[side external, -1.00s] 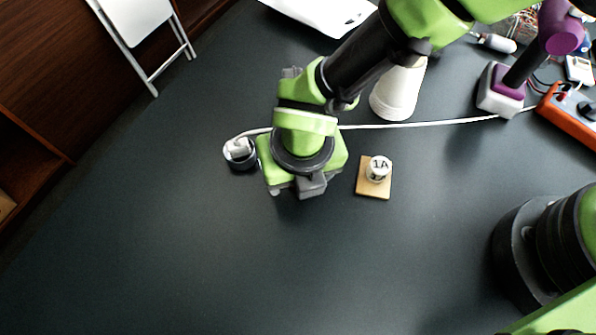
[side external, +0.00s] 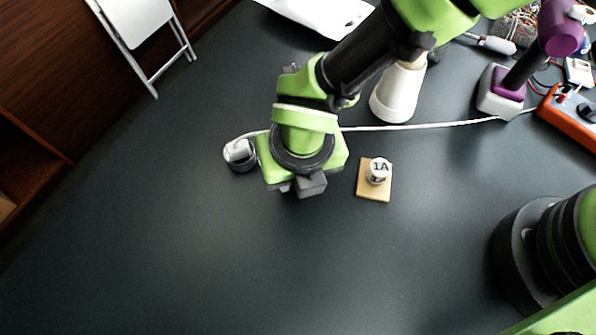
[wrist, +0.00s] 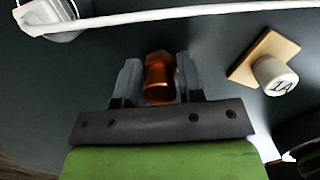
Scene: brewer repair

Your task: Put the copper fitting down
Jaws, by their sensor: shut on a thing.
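The copper fitting (wrist: 159,78) is a shiny orange-brown piece, seen in the wrist view between the two grey fingers of my gripper (wrist: 156,75). My gripper is shut on it. In the side external view my wrist hides the fitting and the fingertips. How far the fitting is above the dark table (side external: 250,260) cannot be told.
A small wooden board with a white cylinder marked 1A (side external: 377,172) is right of my gripper. A dark round holder with a white plug-like part (side external: 240,153) is to the left. A white cable (side external: 420,126) runs behind. A white cone (side external: 398,92) stands farther back. The front table is clear.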

